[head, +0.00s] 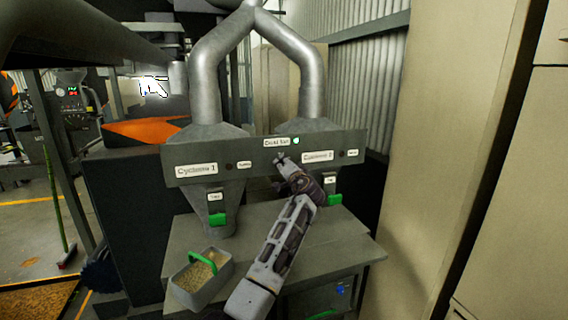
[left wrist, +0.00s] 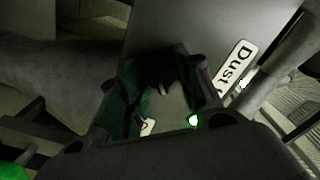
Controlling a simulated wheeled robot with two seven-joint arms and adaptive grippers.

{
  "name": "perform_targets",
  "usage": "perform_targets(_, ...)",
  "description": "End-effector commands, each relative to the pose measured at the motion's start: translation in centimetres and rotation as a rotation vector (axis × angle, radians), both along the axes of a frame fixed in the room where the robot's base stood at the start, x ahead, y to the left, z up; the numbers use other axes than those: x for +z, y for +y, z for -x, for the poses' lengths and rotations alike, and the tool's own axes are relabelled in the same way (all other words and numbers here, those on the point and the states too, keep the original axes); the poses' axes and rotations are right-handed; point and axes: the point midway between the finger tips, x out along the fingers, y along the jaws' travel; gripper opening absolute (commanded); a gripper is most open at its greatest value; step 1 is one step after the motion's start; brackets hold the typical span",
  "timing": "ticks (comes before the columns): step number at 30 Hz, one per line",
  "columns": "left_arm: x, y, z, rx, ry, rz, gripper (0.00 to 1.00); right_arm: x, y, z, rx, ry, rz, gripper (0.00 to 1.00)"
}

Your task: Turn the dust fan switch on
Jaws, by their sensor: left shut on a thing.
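The grey control panel (head: 262,172) carries a "Dust fan" label (head: 277,142) at its top middle. A small green-white lamp (head: 296,140) glows beside that label. My left gripper (head: 281,159) is at the panel just below the label, and its arm reaches up from the bottom. In the left wrist view the gripper (left wrist: 165,95) is shut around a dark switch knob (left wrist: 163,70) against the panel. The "Dust" label (left wrist: 234,70) and the lit lamp (left wrist: 194,121) are close by. The gripper hides the knob in the head view. My right gripper is out of view.
"Cyclone 1" (head: 196,169) and "Cyclone 2" (head: 317,157) labels flank the gripper. Green outlet handles (head: 217,219) hang below the panel. A grey bin with a green handle (head: 201,259) stands on the table (head: 345,255). A tall beige cabinet (head: 440,130) stands at right.

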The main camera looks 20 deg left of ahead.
Motion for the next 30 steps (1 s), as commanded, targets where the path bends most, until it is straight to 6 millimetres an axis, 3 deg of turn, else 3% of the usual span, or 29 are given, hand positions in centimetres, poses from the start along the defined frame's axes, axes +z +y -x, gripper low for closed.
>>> perform_targets(9,0.01,-0.11,-0.03,-0.002,0.077,-0.115,0.10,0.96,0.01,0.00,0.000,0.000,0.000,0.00)
perform_targets(24,-0.06,-0.13,-0.03,-0.002,0.089,-0.133,0.10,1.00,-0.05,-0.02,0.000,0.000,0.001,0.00)
perform_targets(25,-0.06,-0.13,-0.03,-0.002,0.089,-0.133,0.38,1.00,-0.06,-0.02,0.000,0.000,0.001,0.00)
perform_targets(30,-0.07,-0.11,-0.03,-0.002,0.088,-0.132,0.55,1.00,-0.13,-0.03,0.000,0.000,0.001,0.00)
